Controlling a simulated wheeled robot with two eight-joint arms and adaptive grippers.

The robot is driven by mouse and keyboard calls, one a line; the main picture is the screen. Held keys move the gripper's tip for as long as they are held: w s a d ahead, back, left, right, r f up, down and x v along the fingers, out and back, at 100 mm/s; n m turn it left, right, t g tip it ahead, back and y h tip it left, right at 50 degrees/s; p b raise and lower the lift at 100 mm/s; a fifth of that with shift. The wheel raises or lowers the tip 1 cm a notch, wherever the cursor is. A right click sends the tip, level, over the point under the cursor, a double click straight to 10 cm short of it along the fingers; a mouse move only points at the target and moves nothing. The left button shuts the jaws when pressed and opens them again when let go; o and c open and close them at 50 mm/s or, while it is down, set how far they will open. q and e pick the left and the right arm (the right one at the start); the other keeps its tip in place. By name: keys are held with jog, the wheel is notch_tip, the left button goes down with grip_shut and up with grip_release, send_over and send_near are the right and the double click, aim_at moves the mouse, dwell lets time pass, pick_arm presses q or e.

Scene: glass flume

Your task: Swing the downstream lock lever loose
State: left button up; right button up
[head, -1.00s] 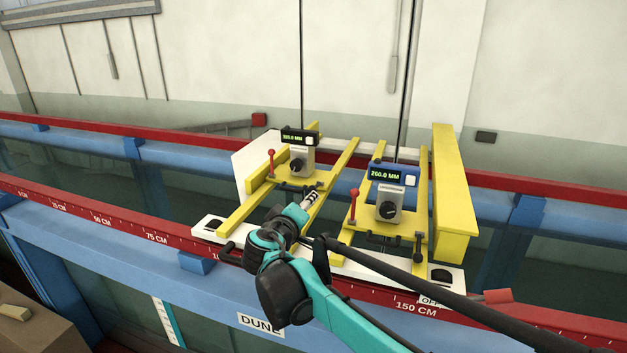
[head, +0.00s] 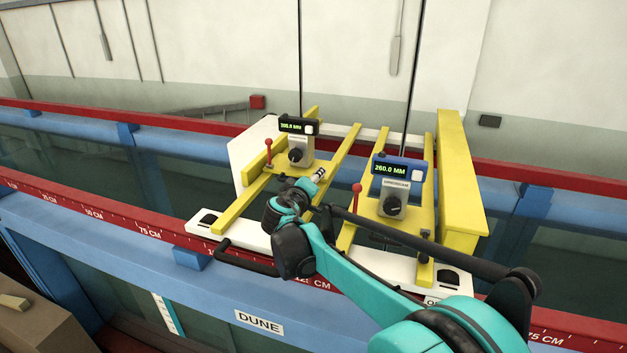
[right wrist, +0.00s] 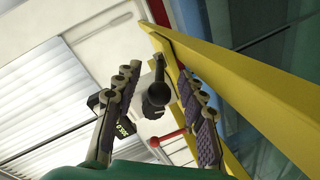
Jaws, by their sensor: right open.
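Two yellow carriages sit on the flume. The right carriage has a blue display box (head: 398,168) reading 260.0 MM, a red-knobbed lever (head: 356,200) on its left and a black ball-ended lever (head: 425,236) at its right front. The left carriage has a dark display box (head: 298,127) and a red-knobbed lever (head: 268,150). Small labels are too blurred to tell which is downstream. My right gripper (head: 319,175) is by the left carriage's right side. In the right wrist view its fingers (right wrist: 158,75) are apart, with a black ball-ended part (right wrist: 159,89) between them. My left gripper is out of view.
Yellow rails (head: 335,175) run beside the gripper, and a tall yellow beam (head: 460,175) stands at the right. A black bar handle (head: 247,262) sticks out in front of the white plate (head: 230,232). A red scale rail (head: 110,218) runs along the flume's near edge.

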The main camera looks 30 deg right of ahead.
jog(key=shift+s+a+r, duration=0.1)
jog(key=shift+s+a, duration=0.05)
jog(key=shift+s, duration=0.05)
jog(key=shift+w, duration=0.15)
grip_shut()
